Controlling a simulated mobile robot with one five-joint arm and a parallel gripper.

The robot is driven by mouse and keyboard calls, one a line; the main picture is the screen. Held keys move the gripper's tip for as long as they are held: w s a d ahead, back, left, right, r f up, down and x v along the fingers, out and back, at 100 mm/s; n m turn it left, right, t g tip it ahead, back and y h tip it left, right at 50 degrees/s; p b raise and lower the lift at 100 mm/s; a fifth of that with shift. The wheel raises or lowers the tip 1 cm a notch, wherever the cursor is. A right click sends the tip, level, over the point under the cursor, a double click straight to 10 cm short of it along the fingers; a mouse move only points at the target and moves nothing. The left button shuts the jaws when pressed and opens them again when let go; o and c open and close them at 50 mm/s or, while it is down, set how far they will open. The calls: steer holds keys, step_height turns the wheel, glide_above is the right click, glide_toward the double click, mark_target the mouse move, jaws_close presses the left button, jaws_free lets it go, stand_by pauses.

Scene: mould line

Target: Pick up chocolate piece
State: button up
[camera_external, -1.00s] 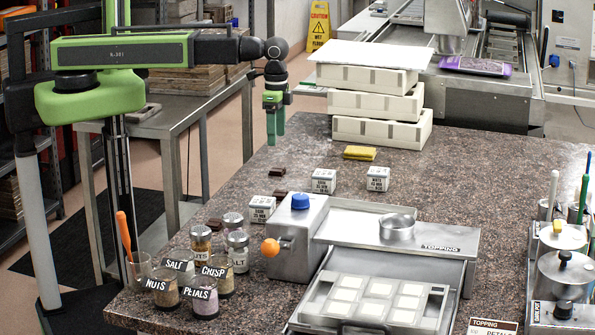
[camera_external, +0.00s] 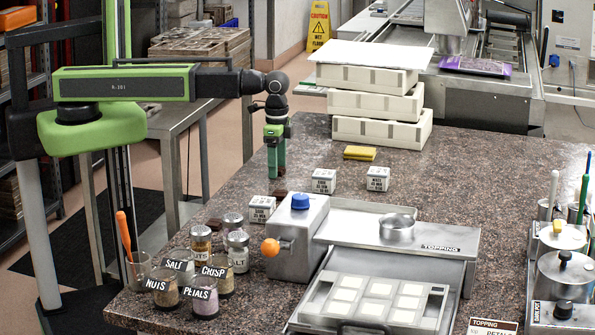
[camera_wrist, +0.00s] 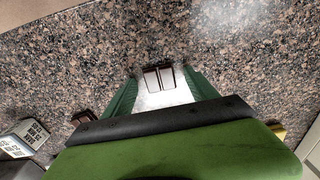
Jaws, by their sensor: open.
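In the external view my green gripper (camera_external: 276,168) points straight down and hides this piece. The fingers are open and appear apart from the chocolate; whether they touch the counter is unclear. A second dark chocolate piece (camera_external: 280,193) lies nearer the camera, and also shows left of my gripper in the wrist view (camera_wrist: 81,118). A third (camera_external: 214,224) lies by the jars.
White labelled cubes (camera_external: 262,209) (camera_external: 323,181) (camera_external: 377,178) stand close by. A yellow sponge (camera_external: 360,153) and stacked cream trays (camera_external: 380,128) are behind to the right. The metal topping machine (camera_external: 298,240) and several jars (camera_external: 201,240) stand in front. The counter left of the trays is clear.

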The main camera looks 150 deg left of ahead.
steer(key=c, duration=1.4)
steer(key=shift+r, duration=0.1)
steer(key=shift+r+p, duration=0.5)
steer(key=shift+p, duration=0.05)
step_height(320, 180, up, 4)
steer(key=p, duration=0.4)
steer(key=w+d+r+p, duration=0.1)
steer(key=d+r+p, duration=0.1)
steer(key=d, duration=0.1)
steer(key=w+d+r+p, duration=0.1)
steer(key=d+r+p, duration=0.1)
steer(key=d, duration=0.2)
steer(key=w+d+r+p, duration=0.2)
steer(key=d, duration=0.1)
steer(key=shift+w+d, duration=0.1)
steer(key=shift+d, duration=0.3)
